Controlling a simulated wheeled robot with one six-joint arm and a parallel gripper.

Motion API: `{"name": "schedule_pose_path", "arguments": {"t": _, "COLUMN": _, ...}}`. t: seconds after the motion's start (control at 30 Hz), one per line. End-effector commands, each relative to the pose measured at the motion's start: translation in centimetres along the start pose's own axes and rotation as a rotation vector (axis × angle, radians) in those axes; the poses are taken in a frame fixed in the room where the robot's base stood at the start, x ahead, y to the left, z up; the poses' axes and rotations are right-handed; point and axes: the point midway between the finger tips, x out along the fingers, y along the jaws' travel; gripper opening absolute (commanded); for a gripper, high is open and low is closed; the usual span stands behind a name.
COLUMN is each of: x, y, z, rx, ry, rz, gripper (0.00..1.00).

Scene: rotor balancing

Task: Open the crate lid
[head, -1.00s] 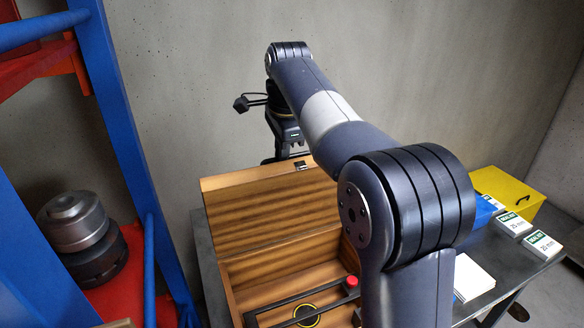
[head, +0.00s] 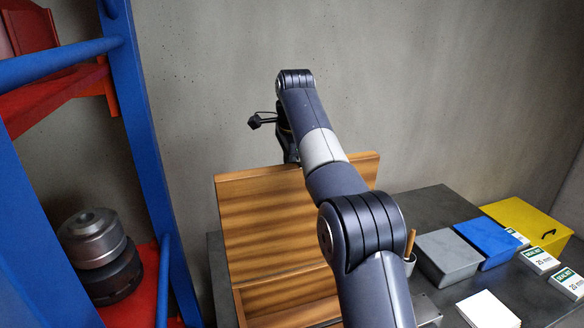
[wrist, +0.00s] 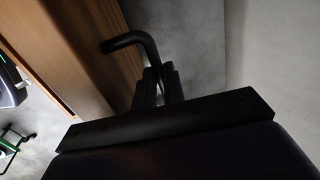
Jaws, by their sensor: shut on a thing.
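The wooden crate lid (head: 262,215) stands raised, roughly upright, at the back of the crate (head: 283,317). Only a small part of the open crate shows at the bottom edge of the head view. In the wrist view the lid (wrist: 75,40) runs along the left side, with a black bent handle (wrist: 128,40) beside it. My gripper (wrist: 157,85) is shut on this handle; the exact contact is dark and partly hidden. In the head view my arm covers part of the lid, and the fingertips are hidden behind the lid's top edge.
A blue frame (head: 140,140) rises at left, near a metal rotor part (head: 92,238). A concrete wall is behind.

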Motion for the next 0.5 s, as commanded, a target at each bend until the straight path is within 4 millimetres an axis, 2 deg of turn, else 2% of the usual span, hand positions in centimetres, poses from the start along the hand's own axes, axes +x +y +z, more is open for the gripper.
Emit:
{"name": "schedule_pose_path", "arguments": {"t": 0.03, "x": 1.2, "y": 0.0, "z": 0.0, "rx": 0.0, "ry": -0.002, "rz": 0.023, "gripper": 0.0}}
{"name": "schedule_pose_path", "arguments": {"t": 0.5, "x": 1.6, "y": -1.1, "z": 0.0, "rx": 0.0, "ry": -0.001, "rz": 0.024, "gripper": 0.0}}
